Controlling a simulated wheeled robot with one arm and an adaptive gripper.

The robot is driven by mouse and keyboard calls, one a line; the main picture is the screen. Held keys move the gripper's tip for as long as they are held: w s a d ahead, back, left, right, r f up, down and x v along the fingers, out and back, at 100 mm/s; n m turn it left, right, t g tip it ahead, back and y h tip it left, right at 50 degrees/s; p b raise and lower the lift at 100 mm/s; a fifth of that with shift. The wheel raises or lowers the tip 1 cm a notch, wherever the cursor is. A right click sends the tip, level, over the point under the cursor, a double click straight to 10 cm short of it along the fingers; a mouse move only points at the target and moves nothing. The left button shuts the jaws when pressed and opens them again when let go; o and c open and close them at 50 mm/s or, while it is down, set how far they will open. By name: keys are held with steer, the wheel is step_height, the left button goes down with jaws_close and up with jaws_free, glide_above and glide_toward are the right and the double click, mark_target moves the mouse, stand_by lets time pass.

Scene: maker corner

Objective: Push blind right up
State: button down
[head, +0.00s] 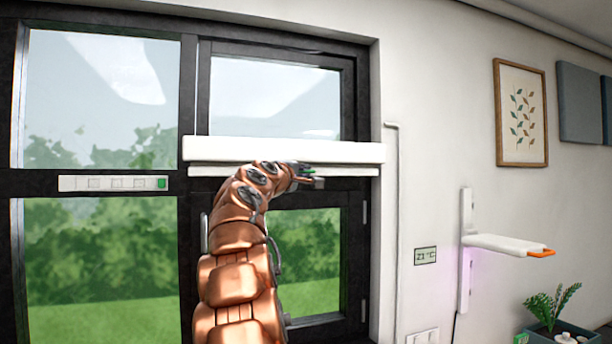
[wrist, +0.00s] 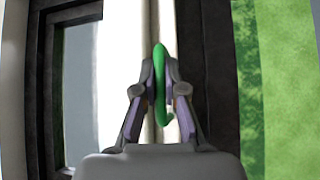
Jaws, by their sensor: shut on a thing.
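The blind on the right window shows as a thick white bar (head: 285,150) across the middle of the frame, with a thinner white rail (head: 225,172) just below it. In the wrist view the white rails (wrist: 166,30) run upright, with a narrow gap between them. My gripper (head: 308,179) is at the thin rail, right of its middle. In the wrist view my gripper (wrist: 160,85) is shut on a green loop (wrist: 161,60) in front of the rails.
The dark window frame (head: 188,100) surrounds the panes. A white strip with a green end (head: 112,183) sits on the left crossbar. A white wall lamp (head: 505,244) and a plant (head: 552,305) stand farther right.

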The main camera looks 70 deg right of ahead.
steer(key=shift+a+r, duration=0.15)
steer(key=shift+r, duration=0.25)
steer(key=c, duration=1.2)
jaws_free()
steer(key=shift+f, duration=0.15)
steer(key=a, duration=0.4)
steer(key=a+f, duration=0.1)
steer(key=a, duration=0.6)
steer(key=shift+w+a+f, duration=0.25)
steer(key=shift+w+a, duration=0.05)
steer(key=shift+a, duration=0.05)
